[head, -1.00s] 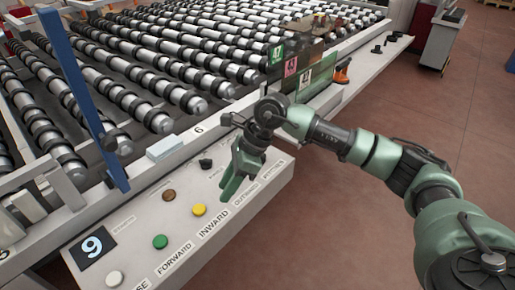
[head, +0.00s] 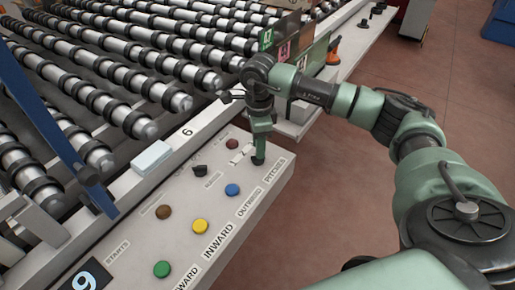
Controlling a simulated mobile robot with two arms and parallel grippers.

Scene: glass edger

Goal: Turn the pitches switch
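The PITCHES label (head: 275,170) is on the right end of the pale control panel (head: 160,235). A small black knob (head: 257,160) shows beside this label, right at the tip of my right gripper (head: 261,142). The gripper points down over the knob, with its fingers nearly lined up in this view. I cannot tell whether they are apart or closed, or whether they touch the knob. The knob is partly hidden by the fingers. My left gripper is out of view.
A second black knob (head: 199,170), a red button (head: 232,143), a blue button (head: 232,190), a yellow button (head: 201,226), a brown button (head: 164,212) and a green button (head: 162,269) are on the panel. A roller conveyor (head: 150,85) lies behind. Open floor is at the right.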

